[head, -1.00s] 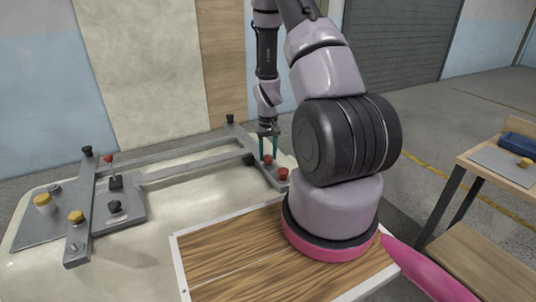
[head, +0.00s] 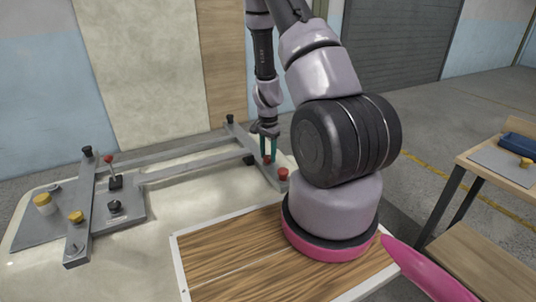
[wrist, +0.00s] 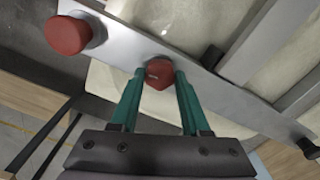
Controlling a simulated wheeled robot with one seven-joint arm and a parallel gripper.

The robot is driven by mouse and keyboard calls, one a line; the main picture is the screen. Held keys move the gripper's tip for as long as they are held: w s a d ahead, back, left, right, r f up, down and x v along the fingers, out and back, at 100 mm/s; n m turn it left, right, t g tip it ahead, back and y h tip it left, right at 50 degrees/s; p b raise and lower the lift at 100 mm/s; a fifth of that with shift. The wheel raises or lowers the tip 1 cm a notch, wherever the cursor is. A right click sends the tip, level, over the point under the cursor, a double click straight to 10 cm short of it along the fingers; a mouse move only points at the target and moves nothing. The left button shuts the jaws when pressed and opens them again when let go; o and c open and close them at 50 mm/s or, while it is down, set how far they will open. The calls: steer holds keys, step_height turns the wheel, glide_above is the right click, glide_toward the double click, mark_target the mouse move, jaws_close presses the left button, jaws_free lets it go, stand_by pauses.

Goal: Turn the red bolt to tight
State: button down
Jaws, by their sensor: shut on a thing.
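A red bolt with a rounded, flat-sided head (wrist: 159,73) sits on a grey metal bar (wrist: 205,84) in the wrist view. My gripper (wrist: 160,80) has its two teal fingers on either side of this head, shut on it. In the head view my gripper (head: 268,152) points down at the far right end of the metal frame, and the red bolt (head: 267,159) shows partly between the fingers. A second, larger red knob (wrist: 68,35) stands on the same bar, apart from the fingers; it also shows in the head view (head: 283,173).
A pale shell (head: 150,240) lies beneath. A wooden side table (head: 500,165) stands at the right. Open floor lies behind it.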

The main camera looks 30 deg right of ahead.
mark_target(268, 156)
steer(key=shift+m, duration=0.9)
steer(key=shift+c, duration=1.9)
jaws_free()
steer(key=shift+r, duration=0.1)
step_height(268, 156, up, 11)
